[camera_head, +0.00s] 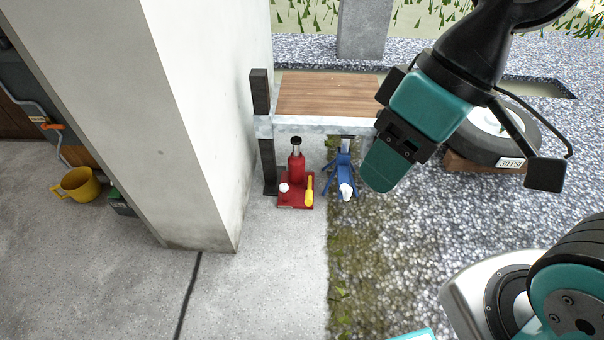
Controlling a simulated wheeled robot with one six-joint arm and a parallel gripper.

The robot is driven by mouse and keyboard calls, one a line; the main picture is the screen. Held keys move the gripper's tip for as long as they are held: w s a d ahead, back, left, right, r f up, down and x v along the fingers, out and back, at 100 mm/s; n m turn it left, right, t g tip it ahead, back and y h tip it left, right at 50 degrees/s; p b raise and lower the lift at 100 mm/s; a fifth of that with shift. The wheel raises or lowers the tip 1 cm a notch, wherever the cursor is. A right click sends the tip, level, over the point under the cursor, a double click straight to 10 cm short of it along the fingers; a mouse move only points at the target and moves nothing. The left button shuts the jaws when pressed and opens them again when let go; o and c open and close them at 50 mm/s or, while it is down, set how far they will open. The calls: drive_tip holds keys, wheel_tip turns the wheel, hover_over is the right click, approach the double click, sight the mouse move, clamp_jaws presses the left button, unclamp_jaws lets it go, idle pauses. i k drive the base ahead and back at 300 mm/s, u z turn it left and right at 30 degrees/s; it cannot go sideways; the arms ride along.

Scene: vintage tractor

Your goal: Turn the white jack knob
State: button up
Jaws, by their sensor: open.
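A red jack (297,168) stands on a red base plate below the end of a wooden-topped beam. A small round white knob (284,187) sits at the left of its base, and a yellow handle (309,190) stands at its right. A blue stand (343,168) to the right has a white part (346,190) at its front. My gripper (384,165) hangs to the right of the blue stand, pointing down, open, with nothing seen in it. It looks apart from both jack and stand. Its far finger is hidden from this angle.
A pale pillar (205,120) rises left of the jack. A yellow mug (78,185) stands far left. The concrete in front of the jack is clear.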

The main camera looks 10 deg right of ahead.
sight(283, 187)
drive_tip(key=u, duration=0.1)
drive_tip(key=i, duration=0.65)
drive_tip(key=u, duration=0.65)
drive_tip(key=i, duration=0.4)
drive_tip(key=u, duration=0.4)
